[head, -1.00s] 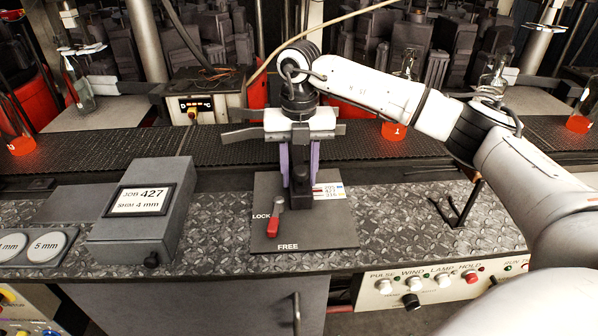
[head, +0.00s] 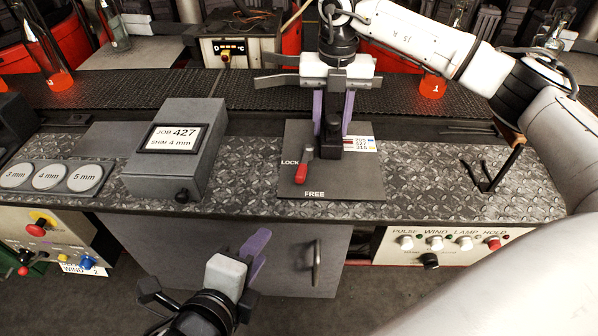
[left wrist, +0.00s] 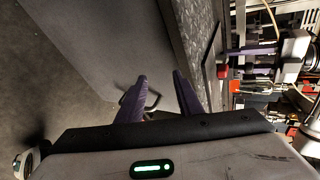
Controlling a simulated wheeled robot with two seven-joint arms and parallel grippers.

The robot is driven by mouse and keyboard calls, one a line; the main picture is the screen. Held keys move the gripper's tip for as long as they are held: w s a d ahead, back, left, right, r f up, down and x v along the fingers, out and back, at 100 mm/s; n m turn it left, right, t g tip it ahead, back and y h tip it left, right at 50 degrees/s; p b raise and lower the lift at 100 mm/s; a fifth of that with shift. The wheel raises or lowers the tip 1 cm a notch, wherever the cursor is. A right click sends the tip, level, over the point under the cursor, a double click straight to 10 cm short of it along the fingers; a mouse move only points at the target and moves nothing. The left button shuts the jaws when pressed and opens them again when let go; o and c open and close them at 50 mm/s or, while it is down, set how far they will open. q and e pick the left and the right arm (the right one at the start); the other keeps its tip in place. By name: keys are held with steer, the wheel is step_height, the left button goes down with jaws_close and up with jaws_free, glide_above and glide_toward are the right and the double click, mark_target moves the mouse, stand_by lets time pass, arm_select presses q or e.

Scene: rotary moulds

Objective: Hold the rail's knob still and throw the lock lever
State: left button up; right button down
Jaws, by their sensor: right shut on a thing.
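The red lock lever (head: 301,173) stands on a dark plate (head: 340,184) marked LOCK and FREE, its handle beside the LOCK mark. It also shows in the left wrist view (left wrist: 222,71). My right gripper (head: 334,132) points down over the plate, its purple fingers on either side of a dark upright part of the rail. It is shut on the knob, which the fingers and dark body mostly hide. My left gripper (head: 258,252) is low, in front of the cabinet and below the bench edge, apart from the lever. Its purple fingers are apart and empty in the left wrist view (left wrist: 158,85).
A grey box (head: 178,150) reading JOB 427, SHIM 4 mm stands left of the plate. Shim discs (head: 48,177) lie further left. A cabinet handle (head: 317,262) sticks out near my left gripper. A button panel (head: 440,245) is at right. The conveyor (head: 210,95) runs behind.

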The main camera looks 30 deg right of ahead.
arm_select(q)
steer(key=d+r+m, duration=0.1)
steer(key=r+m, duration=0.2)
steer(key=m, duration=0.1)
steer(key=d+r+m, duration=0.1)
steer(key=r+m, duration=0.1)
steer(key=shift+s+d+r+m, duration=0.3)
steer(key=shift+r, duration=0.05)
steer(key=m+t, duration=0.2)
steer(key=m, duration=0.6)
glide_toward(300, 171)
steer(key=s+a, duration=0.2)
steer(key=a, duration=0.1)
steer(key=r+m, duration=0.1)
steer(key=shift+m+h, duration=0.3)
steer(key=x, duration=1.2)
steer(key=shift+s+d, duration=0.25)
steer(key=shift+d, duration=0.1)
jaws_close()
